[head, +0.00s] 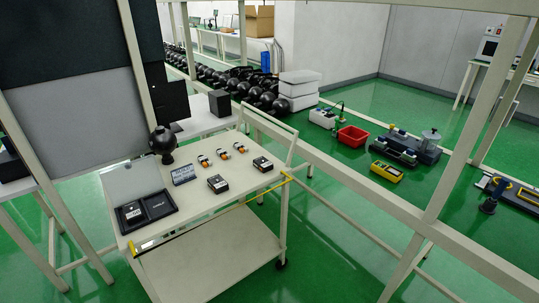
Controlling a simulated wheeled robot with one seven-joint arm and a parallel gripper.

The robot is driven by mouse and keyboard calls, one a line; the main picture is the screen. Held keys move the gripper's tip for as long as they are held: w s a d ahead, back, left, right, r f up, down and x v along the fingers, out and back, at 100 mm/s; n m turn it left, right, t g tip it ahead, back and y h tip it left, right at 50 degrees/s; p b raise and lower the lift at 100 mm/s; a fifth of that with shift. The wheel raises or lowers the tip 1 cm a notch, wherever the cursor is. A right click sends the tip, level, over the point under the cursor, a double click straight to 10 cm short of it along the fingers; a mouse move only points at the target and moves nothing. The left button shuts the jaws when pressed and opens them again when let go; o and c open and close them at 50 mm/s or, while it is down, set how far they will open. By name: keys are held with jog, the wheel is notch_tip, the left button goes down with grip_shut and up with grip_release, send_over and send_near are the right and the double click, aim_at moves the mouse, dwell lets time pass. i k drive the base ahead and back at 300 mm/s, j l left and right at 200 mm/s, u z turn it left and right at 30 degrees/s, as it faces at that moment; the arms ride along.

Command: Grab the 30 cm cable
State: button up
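I cannot clearly make out a 30 cm cable in the head view. A long, thin yellow and dark strip (215,214) runs along the near edge of the white cart (215,268), with yellow ends at left and right. I cannot tell whether it is a cable or a measuring strip. My gripper is not in view.
On the cart top are a black compartment tray (170,217), a dark flat box (184,175), two small black-and-white boxes (218,184) (263,164), several small orange-and-white pieces (222,154) and a black rounded object (163,143). Pale frame bars (350,178) cross the right side.

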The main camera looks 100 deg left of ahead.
aim_at(202, 159)
jog(key=i+u, duration=0.2)
jog(key=u, duration=0.2)
jog(key=i+j+u, duration=0.1)
jog(key=u, duration=0.35)
jog(key=i+l+u, duration=0.1)
jog(key=i+u, duration=0.15)
jog(key=u, duration=0.15)
jog(key=i+l+u, duration=0.1)
jog(key=u, duration=0.3)
jog(key=i+u, duration=0.2)
jog(key=u, duration=0.2)
jog(key=i+u, duration=0.2)
jog(key=u, duration=0.2)
jog(key=i+l+u, duration=0.1)
jog(key=u, duration=0.35)
jog(key=i+l+u, duration=0.2)
jog(key=u, duration=0.2)
jog(key=i+l+u, duration=0.15)
jog(key=u, duration=0.25)
jog(key=i+l+u, duration=0.25)
jog(key=u, duration=0.15)
jog(key=k+l, duration=0.05)
jog(key=l, duration=0.05)
